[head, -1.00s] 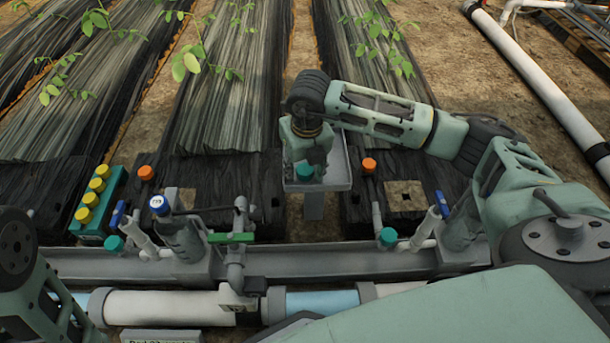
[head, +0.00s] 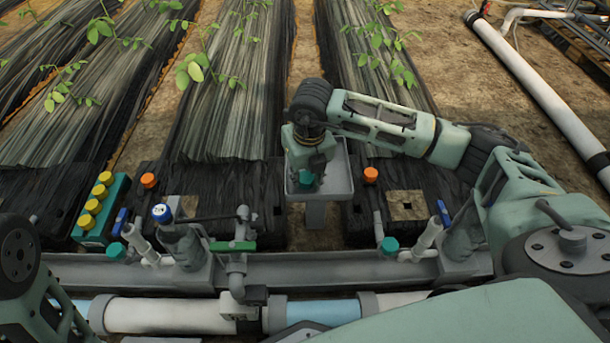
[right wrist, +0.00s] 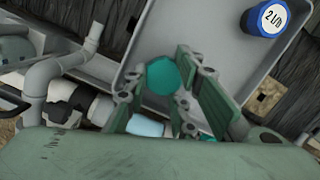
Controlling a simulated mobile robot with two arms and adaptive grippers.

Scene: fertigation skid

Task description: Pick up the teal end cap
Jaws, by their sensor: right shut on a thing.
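The teal end cap (head: 306,178) is held at the tips of my right gripper (head: 308,170), over the grey tray (head: 340,180). In the right wrist view the cap (right wrist: 162,76) is a round teal disc between the two green fingers, with the tray floor (right wrist: 205,45) behind it. The right gripper is shut on it. The gap between the cap and the tray floor is hard to judge. My left arm shows at the lower left edge of the head view, but its gripper is out of the picture.
Other teal caps (head: 116,250) (head: 388,245) sit along the skid rail. Orange caps (head: 148,180) (head: 371,174) and a rack of yellow caps (head: 94,207) stand nearby. A valve with green handle (head: 232,246) rises left of the tray.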

